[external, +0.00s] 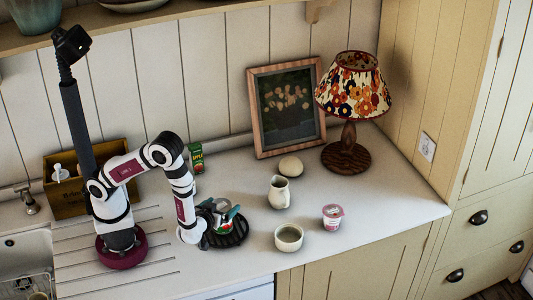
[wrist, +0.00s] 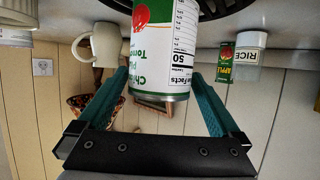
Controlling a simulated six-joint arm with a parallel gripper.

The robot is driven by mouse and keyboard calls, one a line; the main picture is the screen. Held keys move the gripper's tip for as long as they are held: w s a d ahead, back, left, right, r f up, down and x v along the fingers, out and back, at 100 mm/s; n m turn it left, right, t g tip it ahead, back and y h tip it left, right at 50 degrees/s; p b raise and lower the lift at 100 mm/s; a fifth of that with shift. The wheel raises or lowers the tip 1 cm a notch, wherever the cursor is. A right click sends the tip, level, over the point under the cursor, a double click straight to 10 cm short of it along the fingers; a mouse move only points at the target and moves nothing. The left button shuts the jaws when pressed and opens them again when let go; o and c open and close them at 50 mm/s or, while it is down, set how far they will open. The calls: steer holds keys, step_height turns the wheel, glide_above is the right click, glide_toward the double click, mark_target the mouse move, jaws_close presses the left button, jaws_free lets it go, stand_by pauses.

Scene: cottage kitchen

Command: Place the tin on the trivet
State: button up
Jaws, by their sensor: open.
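The tin (external: 224,227), with a white, green and red tomato label, is at the black round trivet (external: 238,236) in the external view, partly hidden by my gripper (external: 222,218). In the wrist view the tin (wrist: 165,45) is between the two teal fingers, with the dark trivet (wrist: 215,10) at its far end. My gripper is open around the tin.
A cream jug (external: 279,192), a small bowl (external: 288,237) and a yogurt cup (external: 333,216) stand right of the trivet. A green carton (external: 196,158) is behind. A lamp (external: 347,140) and framed picture (external: 287,107) stand at the back. The right front counter is clear.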

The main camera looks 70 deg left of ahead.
steer(key=v, duration=0.9)
steer(key=w+d+m+h, duration=0.2)
steer(key=w+d+h, duration=0.4)
steer(key=d+r+m+g+h, duration=0.2)
steer(key=d+r+m+h, duration=0.2)
steer(key=r+m+h, duration=0.35)
steer(key=s+a+r+m+g+y, duration=0.3)
steer(key=s+a+m+g+y, duration=0.2)
steer(key=s+a, duration=1.6)
steer(key=shift+s+a+m+g, duration=0.2)
steer(key=shift+a+m+g, duration=0.2)
steer(key=shift+g, duration=0.7)
